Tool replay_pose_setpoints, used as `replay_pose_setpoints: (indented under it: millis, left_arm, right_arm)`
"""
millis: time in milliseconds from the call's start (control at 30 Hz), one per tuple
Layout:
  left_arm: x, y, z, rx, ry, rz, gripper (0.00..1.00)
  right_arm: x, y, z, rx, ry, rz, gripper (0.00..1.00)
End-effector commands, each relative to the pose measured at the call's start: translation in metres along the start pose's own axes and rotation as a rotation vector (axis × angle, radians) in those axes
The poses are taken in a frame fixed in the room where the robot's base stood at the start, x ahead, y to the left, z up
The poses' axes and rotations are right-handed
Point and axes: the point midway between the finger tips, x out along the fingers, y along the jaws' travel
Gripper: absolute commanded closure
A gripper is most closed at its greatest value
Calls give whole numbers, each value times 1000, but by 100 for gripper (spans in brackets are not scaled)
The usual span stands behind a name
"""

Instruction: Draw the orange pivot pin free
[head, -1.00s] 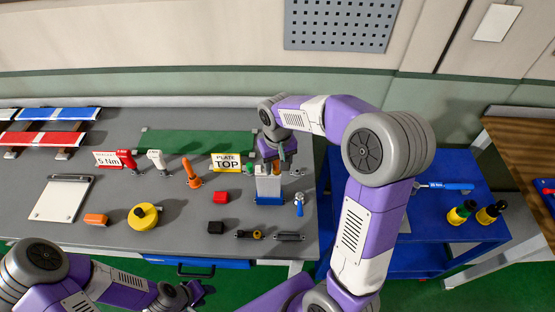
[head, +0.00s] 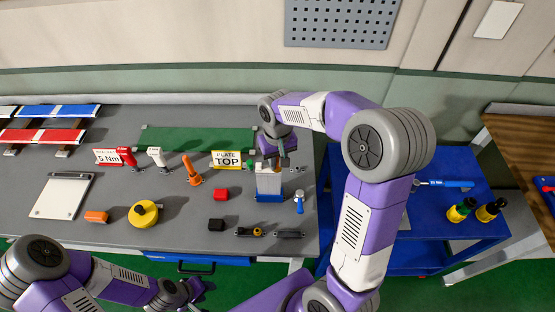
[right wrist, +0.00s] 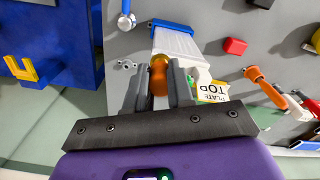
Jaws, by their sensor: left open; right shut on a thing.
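The orange pivot pin (right wrist: 159,76) shows between the fingers of my right gripper (right wrist: 158,88) in the right wrist view. The gripper is shut on it. In the head view this gripper (head: 277,152) is just above and behind the pale block with a blue base (head: 269,186), which also shows in the right wrist view (right wrist: 178,43). The pin's lower end is hidden, so I cannot tell whether it still touches the block. My left gripper (head: 192,293) is open and empty, low in front of the bench's front edge.
A "PLATE TOP" sign (head: 226,160) stands left of the block. A blue-handled tool (head: 299,202) stands close to its right. A blue cart (head: 450,215) stands right of the bench.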

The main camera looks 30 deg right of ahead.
Motion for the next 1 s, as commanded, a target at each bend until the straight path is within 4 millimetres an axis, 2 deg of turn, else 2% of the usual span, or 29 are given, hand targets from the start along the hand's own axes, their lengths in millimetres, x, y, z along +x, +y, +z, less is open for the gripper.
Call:
replay_pose_setpoints:
  millis: [533, 1000]
  left_arm:
    - [-18, 7, 1, 0, 0, 0, 57]
    - [-21, 8, 1, 0, 0, 0, 57]
  right_arm:
    - [-24, 0, 0, 0, 2, -1, 100]
    - [-28, 0, 0, 0, 2, 0, 100]
